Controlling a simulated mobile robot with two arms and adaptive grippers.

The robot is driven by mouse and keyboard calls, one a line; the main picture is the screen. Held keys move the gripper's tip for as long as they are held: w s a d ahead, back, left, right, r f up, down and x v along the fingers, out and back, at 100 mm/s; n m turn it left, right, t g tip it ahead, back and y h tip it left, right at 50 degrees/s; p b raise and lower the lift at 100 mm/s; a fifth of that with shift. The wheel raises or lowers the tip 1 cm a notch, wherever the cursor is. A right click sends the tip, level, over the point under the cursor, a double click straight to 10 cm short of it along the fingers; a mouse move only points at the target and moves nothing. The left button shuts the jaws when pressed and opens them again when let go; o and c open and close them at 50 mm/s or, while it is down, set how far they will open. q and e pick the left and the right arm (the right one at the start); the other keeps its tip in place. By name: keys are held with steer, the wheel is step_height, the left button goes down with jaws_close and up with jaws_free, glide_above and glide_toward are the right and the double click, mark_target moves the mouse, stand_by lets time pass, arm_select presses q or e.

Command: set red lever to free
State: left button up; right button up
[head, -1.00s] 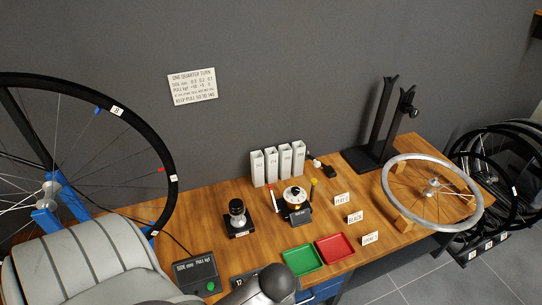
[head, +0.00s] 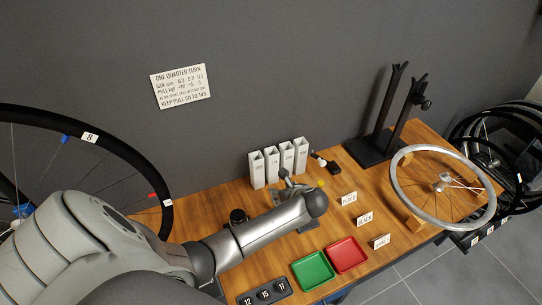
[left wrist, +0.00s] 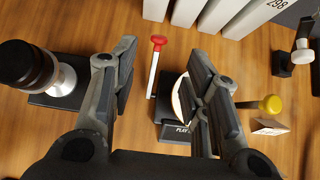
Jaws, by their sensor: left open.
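The red lever (left wrist: 158,41), a red knob on a thin white stem, stands in the left wrist view between the spread fingers of my left gripper (left wrist: 165,80). The gripper is open, and the lever touches neither finger as far as I can tell. In the head view my left gripper (head: 287,188) hangs over the dial unit on the bench. My arm and gripper cover the lever there. The dial unit (left wrist: 174,133) is partly hidden behind the right finger. My right gripper is not in view.
A yellow knob (left wrist: 270,104) is right of the right finger. A black cylinder on a base (left wrist: 30,68) stands left of the left finger. White boxes (head: 271,163) stand behind. Green (head: 313,270) and red (head: 346,254) trays lie in front.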

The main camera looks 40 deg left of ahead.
arm_select(q)
steer(key=x, duration=0.4)
steer(key=shift+a+f+b, duration=0.2)
steer(key=shift+f+b, duration=0.15)
steer(key=shift+f, duration=0.05)
steer(key=b+x, duration=0.1)
steer(key=x, duration=0.3)
steer(key=shift+w, duration=0.15)
steer(key=shift+w+a+f, duration=0.15)
steer(key=shift+a+f, duration=0.1)
steer(key=shift+a, duration=0.05)
steer(key=c, duration=0.4)
jaws_close()
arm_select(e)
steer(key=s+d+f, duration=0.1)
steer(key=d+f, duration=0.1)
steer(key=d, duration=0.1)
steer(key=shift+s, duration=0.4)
